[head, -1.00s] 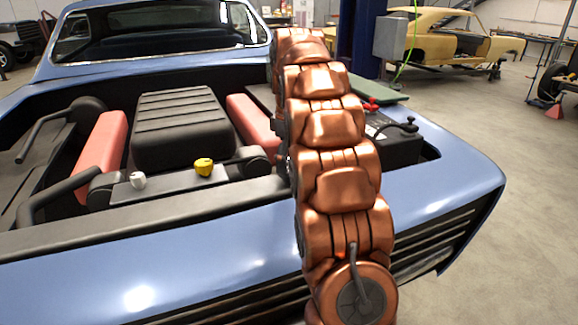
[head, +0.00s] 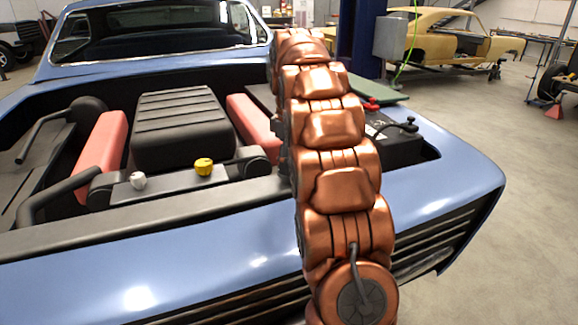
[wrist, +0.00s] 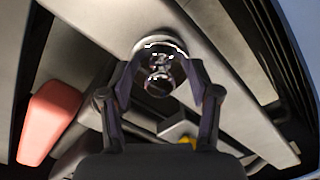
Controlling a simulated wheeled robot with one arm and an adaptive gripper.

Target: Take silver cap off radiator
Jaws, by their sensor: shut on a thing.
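A shiny, round silver cap (wrist: 158,64) shows at the top middle of the wrist view. My gripper (wrist: 160,75) is shut on it, with one dark finger on each side. A pale grey bar lies behind the cap; I cannot tell whether the cap still touches it. In the head view my copper arm stands over the right of the engine bay, and neither my gripper nor this cap is in sight there.
A whitish cap (head: 138,180) and a yellow cap (head: 203,166) sit on a dark housing in the blue car's bay. Red covers (head: 103,149) flank the black engine block (head: 180,130). A battery (head: 398,140) is at the right. The yellow cap partly shows in the wrist view (wrist: 187,140).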

